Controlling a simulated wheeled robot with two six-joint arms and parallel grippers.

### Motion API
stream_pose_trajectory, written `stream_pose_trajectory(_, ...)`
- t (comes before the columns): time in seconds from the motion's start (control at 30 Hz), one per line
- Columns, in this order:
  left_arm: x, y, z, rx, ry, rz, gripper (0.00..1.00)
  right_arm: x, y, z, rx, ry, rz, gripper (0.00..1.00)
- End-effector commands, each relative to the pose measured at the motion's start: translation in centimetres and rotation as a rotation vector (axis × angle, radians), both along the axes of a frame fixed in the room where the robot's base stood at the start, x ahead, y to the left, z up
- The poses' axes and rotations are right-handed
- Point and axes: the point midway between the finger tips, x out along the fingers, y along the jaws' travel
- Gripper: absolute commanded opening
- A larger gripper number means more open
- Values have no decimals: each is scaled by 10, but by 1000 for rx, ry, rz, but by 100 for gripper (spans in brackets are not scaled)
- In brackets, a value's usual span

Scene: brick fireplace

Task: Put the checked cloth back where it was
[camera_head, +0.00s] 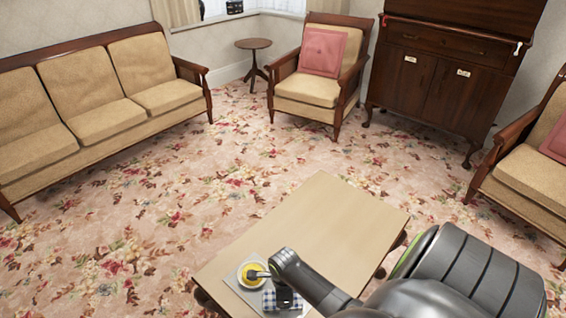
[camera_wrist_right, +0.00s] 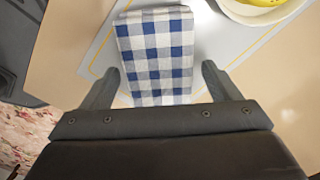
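A blue and white checked cloth (camera_wrist_right: 156,55), folded into a rectangle, lies on a pale grey mat with yellow lines (camera_wrist_right: 109,55) on the wooden table. In the head view the cloth (camera_head: 270,299) shows partly, at the table's near end, with my right gripper (camera_head: 287,296) over it. In the right wrist view my right gripper (camera_wrist_right: 157,85) is open, one finger on each side of the cloth's near part, with gaps between. I cannot tell its height above the cloth. My left gripper is not in view.
A white bowl (camera_wrist_right: 250,12) with something yellow in it stands on the mat close to the cloth. The rest of the low wooden table (camera_head: 325,215) is bare. A sofa (camera_head: 100,130), armchair (camera_head: 310,90) and cabinet (camera_head: 430,90) stand farther off.

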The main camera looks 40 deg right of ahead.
Motion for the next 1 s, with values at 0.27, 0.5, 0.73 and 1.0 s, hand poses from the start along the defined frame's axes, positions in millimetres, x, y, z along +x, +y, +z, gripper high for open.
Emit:
stream_pose_trajectory(0.27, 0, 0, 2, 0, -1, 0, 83, 0, 0, 6, -1, -1, 0, 83)
stream_pose_trajectory(0.5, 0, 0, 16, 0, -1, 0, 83, 1, -1, 47, -1, -4, 1, 83)
stream_pose_trajectory(0.73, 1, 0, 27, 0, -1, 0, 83, -1, -2, 93, -1, -2, 1, 83)
stream_pose_trajectory(1.0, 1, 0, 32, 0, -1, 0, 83, -1, -1, 120, 0, -1, -1, 83)
